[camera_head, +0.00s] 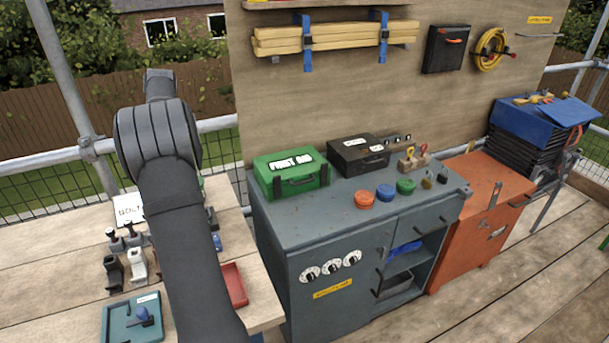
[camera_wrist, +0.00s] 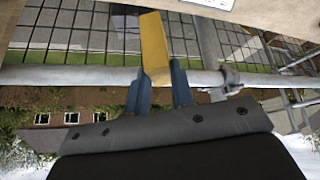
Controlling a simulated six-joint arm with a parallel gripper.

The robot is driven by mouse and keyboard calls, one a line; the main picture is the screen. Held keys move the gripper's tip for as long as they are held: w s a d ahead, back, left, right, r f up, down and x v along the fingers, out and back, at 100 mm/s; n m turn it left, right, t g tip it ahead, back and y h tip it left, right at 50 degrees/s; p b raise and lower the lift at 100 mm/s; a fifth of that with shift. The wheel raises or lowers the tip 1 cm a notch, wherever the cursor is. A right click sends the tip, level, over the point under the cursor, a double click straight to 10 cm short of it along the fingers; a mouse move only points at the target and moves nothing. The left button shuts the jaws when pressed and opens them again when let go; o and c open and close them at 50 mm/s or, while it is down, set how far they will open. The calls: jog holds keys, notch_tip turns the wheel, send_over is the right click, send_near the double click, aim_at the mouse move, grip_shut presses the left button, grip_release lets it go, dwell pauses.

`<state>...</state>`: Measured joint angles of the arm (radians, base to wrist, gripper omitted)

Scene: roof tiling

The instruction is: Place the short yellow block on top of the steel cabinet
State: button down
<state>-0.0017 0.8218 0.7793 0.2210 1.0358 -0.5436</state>
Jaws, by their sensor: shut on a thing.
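In the wrist view, my gripper (camera_wrist: 159,78) has its two blue fingers closed on a yellow block (camera_wrist: 154,42). The block sticks out beyond the fingertips, in front of a mesh fence and a metal rail. In the head view, my arm hides the gripper and the block. The steel cabinet (camera_head: 300,238), blue-grey with dials and a yellow label on its front, stands in the middle, to the right of my arm. The wrist view does not show this cabinet.
On the cabinet top are a green first aid box (camera_head: 290,173), a black case (camera_head: 358,155) and red, blue and green round items. The front left of the top is bare. A wooden bench (camera_head: 60,270) with small items and a red tray (camera_head: 233,284) is left; an orange cabinet (camera_head: 480,210) is right.

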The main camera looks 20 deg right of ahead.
jog(key=s+d+m+h, duration=0.15)
jog(key=s+d, duration=0.25)
jog(key=d, duration=0.6)
jog(key=s+d+m, duration=0.2)
jog(key=s+d, duration=0.3)
jog(key=d, duration=0.5)
jog(key=s+d+m+h, duration=0.15)
jog(key=s+d, duration=0.25)
jog(key=d, duration=0.7)
jog(key=s+d+f+m+h, duration=0.1)
jog(key=s+d+m, duration=0.2)
jog(key=s+d, duration=0.7)
jog(key=s+d+f+m, duration=0.1)
jog(key=s+d+m, duration=0.1)
jog(key=s+d, duration=0.8)
jog(key=shift+w+a+f, duration=1.25)
jog(key=shift+w+f, duration=0.1)
jog(key=shift+f, duration=1.35)
jog(key=shift+w+a+f, duration=1.25)
jog(key=shift+w+f, duration=0.05)
jog(key=shift+f, duration=1.4)
jog(key=shift+w+a+f, duration=1.25)
jog(key=shift+w+f, duration=0.1)
jog(key=shift+f, duration=1.35)
jog(key=shift+f, duration=0.15)
